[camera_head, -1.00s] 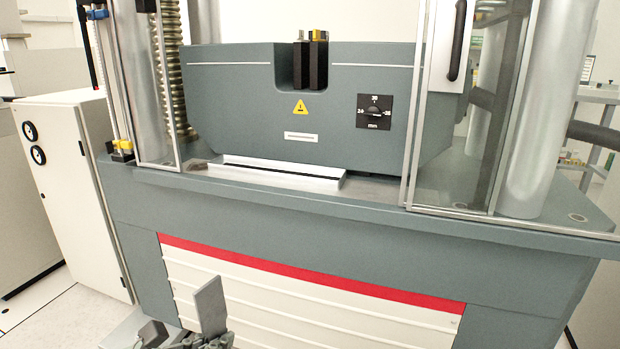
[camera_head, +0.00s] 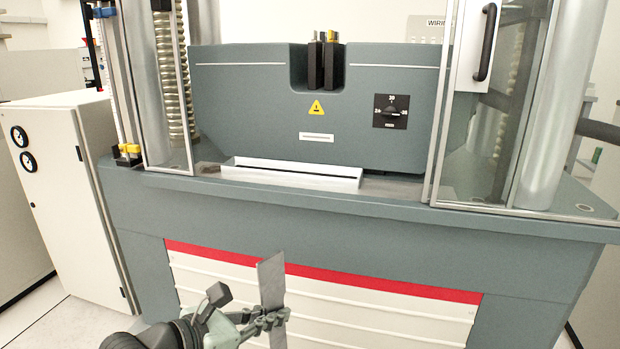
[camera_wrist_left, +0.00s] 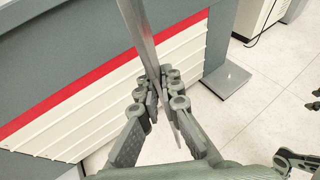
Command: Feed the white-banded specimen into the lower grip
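A flat grey metal strip (camera_head: 271,279), seemingly the specimen, stands nearly upright in my left gripper (camera_head: 270,320), in front of the machine's white panel. No white band is clear on it. In the left wrist view the strip (camera_wrist_left: 141,35) runs up from between the closed fingers (camera_wrist_left: 165,92). The lower grip (camera_head: 250,100) is the wide grey block, with two dark jaws (camera_head: 324,66) in its top notch. The strip is in front of the grip, lower and apart from it. A grey linkage, probably my right gripper (camera_wrist_left: 298,162), is cut off in the left wrist view.
A white tray (camera_head: 290,176) lies on the machine's ledge below the grip. Clear guard panels and columns stand either side, the right one with a handled door (camera_head: 475,45). A white cabinet (camera_head: 70,190) stands at left. The space before the grip is open.

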